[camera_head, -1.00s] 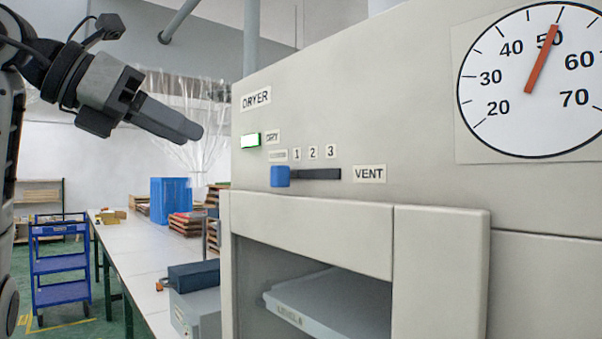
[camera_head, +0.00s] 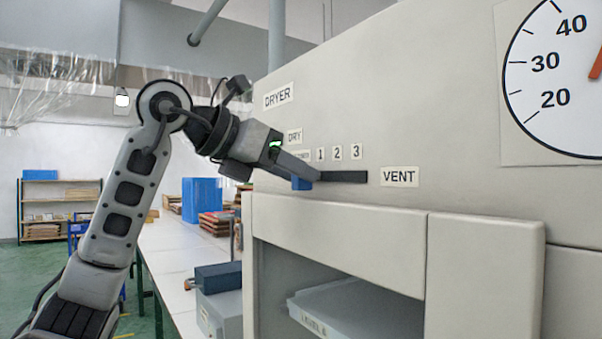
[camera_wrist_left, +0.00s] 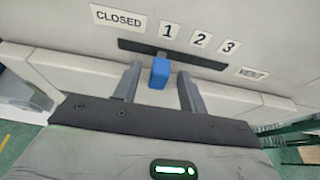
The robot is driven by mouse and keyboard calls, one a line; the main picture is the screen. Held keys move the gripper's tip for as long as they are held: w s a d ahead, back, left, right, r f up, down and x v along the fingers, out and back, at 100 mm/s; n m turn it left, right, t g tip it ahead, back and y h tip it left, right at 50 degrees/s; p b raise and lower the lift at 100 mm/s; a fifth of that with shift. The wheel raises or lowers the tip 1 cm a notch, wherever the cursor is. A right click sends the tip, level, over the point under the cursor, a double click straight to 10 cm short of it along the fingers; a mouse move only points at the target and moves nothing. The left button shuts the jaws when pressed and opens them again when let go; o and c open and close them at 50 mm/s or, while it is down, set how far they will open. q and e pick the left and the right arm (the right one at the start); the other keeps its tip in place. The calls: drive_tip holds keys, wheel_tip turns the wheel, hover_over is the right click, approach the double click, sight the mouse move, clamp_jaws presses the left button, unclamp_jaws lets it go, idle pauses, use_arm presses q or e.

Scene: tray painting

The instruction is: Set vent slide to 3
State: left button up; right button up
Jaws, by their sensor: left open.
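The blue vent slide knob (camera_head: 302,183) sits at the left part of its dark slot (camera_head: 345,177) on the dryer front. In the left wrist view the knob (camera_wrist_left: 159,73) is just left of below the 1 label, between CLOSED and 1. The 3 label (camera_wrist_left: 229,47) is toward the slot's right end, near the VENT label (camera_head: 399,177). My left gripper (camera_wrist_left: 158,88) is open, with one finger on each side of the knob and a gap visible to each. In the head view its fingers (camera_head: 305,172) partly cover the knob and the CLOSED label. My right gripper is not in view.
The dryer (camera_head: 380,110) fills the right side, with a dial (camera_head: 560,70) above and an open bay holding a grey tray (camera_head: 350,307) below. A long table (camera_head: 185,250) with a blue bin (camera_head: 201,200) stands to the left.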

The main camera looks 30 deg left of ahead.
sight(359, 187)
use_arm(q)
drive_tip(key=shift+x, duration=1.15)
clamp_jaws()
drive_tip(key=s+d, duration=0.1)
drive_tip(key=d, duration=0.1)
drive_tip(key=s+d, duration=0.1)
drive_tip(key=d, duration=0.2)
drive_tip(key=s+d, duration=0.1)
drive_tip(key=d, duration=0.1)
drive_tip(key=shift+d+r+p, duration=0.1)
drive_tip(key=shift+d+p, duration=0.05)
drive_tip(key=shift+p, duration=0.25)
drive_tip(key=shift+s+d, duration=0.1)
drive_tip(key=shift+d, duration=0.1)
